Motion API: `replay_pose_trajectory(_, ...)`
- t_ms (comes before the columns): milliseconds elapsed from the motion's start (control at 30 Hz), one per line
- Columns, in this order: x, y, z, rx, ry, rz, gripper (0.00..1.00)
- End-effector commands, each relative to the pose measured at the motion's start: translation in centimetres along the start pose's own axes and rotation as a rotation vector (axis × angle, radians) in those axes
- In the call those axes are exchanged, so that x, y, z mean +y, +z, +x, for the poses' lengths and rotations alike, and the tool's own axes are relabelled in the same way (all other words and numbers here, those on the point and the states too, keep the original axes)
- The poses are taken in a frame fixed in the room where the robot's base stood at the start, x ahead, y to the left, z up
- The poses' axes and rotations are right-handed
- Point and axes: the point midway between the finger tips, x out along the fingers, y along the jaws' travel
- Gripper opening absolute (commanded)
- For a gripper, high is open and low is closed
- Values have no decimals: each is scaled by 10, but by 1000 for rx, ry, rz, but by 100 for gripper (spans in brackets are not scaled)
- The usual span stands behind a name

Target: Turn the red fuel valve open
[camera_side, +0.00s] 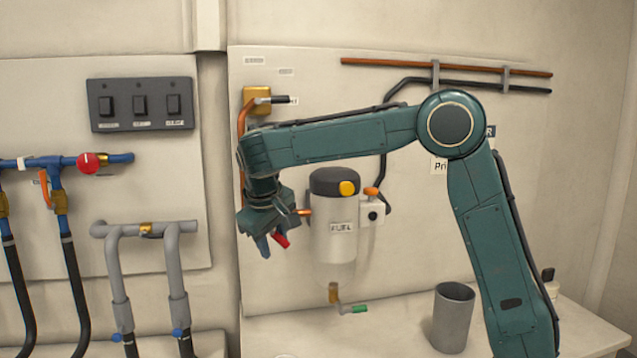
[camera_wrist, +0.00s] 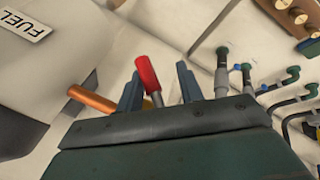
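The red fuel valve handle (camera_side: 281,240) shows at the left of the white FUEL canister (camera_side: 335,240), partly hidden by my gripper. In the wrist view the red handle (camera_wrist: 148,75) stands between the two blue fingers, on a thin metal stem. My gripper (camera_side: 268,245) is open around the handle, pointing downward. In the wrist view, gaps show between the handle and the fingers (camera_wrist: 158,80), wider on the right. The valve body under the handle is hidden by my gripper.
A copper pipe (camera_wrist: 92,100) runs close by my left finger in the wrist view. A green-handled lever (camera_side: 355,309) sits below the canister. A black-handled valve (camera_side: 283,99) is above my gripper. A red round knob (camera_side: 88,163) sits on blue piping. A grey cup (camera_side: 453,318) stands on the bench.

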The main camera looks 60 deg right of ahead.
Motion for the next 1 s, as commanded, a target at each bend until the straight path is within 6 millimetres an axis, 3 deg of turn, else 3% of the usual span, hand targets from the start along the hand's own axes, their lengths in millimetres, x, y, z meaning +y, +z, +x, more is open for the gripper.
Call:
replay_pose_trajectory(733, -7, -4, 1, 136, -179, 100, 37)
replay_pose_trajectory(1000, -2, 0, -38, 142, -182, 99, 37)
